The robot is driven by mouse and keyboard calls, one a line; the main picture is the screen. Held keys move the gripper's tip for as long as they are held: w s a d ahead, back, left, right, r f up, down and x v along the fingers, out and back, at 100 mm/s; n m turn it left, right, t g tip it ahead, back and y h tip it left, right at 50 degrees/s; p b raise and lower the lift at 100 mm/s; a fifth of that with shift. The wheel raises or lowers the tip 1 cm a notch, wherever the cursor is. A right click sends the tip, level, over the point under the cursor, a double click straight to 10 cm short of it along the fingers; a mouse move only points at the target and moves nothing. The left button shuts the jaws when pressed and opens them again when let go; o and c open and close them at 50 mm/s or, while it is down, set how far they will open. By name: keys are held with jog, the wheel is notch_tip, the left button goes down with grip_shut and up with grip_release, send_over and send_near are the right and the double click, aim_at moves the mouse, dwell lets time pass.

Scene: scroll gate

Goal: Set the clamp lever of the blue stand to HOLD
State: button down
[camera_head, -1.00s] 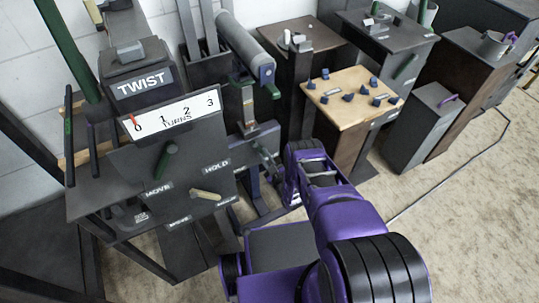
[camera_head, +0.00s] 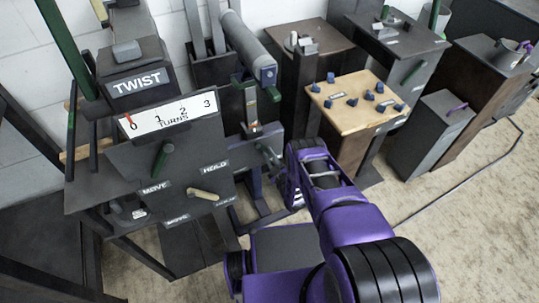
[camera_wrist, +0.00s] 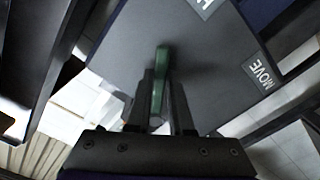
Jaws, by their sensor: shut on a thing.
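In the wrist view my gripper (camera_wrist: 159,88) is shut on a green lever (camera_wrist: 162,60) that stands out from a dark panel (camera_wrist: 190,58). A MOVE label (camera_wrist: 262,73) lies to the right; another label (camera_wrist: 201,4), beginning with H, is cut off at the top. In the head view my gripper (camera_head: 268,156) is at the blue-framed stand (camera_head: 257,191), just right of the big dark panel; the lever in it is too hidden to make out. The stand's roller (camera_head: 247,50) has a blue end.
The big dark panel (camera_head: 130,160) has its own green lever (camera_head: 161,159) and cream lever (camera_head: 203,194), with MOVE and HOLD labels, close left of my gripper. A TWIST box (camera_head: 136,82) stands above it. A wooden-topped table (camera_head: 340,118) with several blue pieces is behind right.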

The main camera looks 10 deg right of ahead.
jog(key=shift+w+r, duration=0.1)
jog(key=shift+r, duration=0.05)
jog(key=c, duration=0.8)
grip_release()
jog(key=shift+s+d, duration=0.1)
jog(key=shift+s, duration=0.1)
